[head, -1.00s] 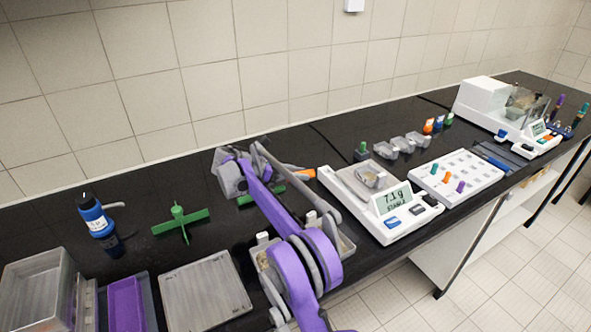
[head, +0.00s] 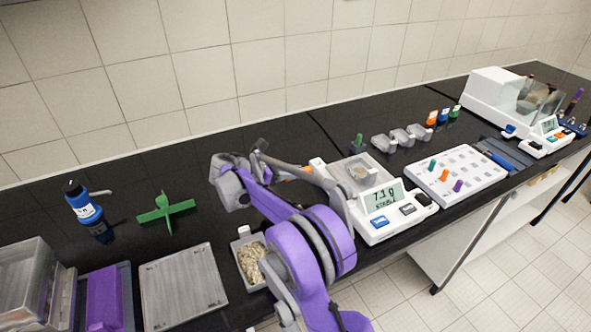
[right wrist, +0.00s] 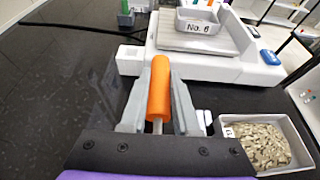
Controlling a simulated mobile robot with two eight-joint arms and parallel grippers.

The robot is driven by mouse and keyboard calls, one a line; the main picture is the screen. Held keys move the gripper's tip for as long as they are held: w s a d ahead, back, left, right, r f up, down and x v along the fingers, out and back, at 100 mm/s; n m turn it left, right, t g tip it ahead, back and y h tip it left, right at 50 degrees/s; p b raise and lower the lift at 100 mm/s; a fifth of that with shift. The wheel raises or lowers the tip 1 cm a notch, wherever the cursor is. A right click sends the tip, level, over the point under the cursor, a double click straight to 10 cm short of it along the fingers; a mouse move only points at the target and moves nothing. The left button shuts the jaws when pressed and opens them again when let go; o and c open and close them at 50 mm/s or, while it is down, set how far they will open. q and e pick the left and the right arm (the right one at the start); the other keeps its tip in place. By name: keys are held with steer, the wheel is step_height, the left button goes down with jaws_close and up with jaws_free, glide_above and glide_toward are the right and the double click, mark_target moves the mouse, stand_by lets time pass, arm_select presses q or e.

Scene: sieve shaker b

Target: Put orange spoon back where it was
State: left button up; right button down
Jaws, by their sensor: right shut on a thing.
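The orange spoon (right wrist: 159,88) is held by its thick orange handle between the two grey fingers of my right gripper (right wrist: 158,100). A pale shaft shows at the near end of the handle; the bowl is not visible. The right gripper is above the dark bench, close to the balance's side in the right wrist view. My left gripper is not in view.
A tray of grain (head: 238,243) stands by my right arm; it also shows in the right wrist view (right wrist: 225,132). A cup marked No. 6 (right wrist: 197,24) sits on the balance. A green cross-shaped stand (head: 166,211), blue bottle (head: 84,206) and white rack (head: 456,176) stand around.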

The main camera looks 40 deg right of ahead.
mark_target(296, 195)
steer(key=shift+f+b, duration=1.2)
steer(key=shift+f, duration=1.75)
steer(key=shift+f+b, duration=0.45)
steer(key=shift+f, duration=0.2)
steer(key=c, duration=0.6)
jaws_free()
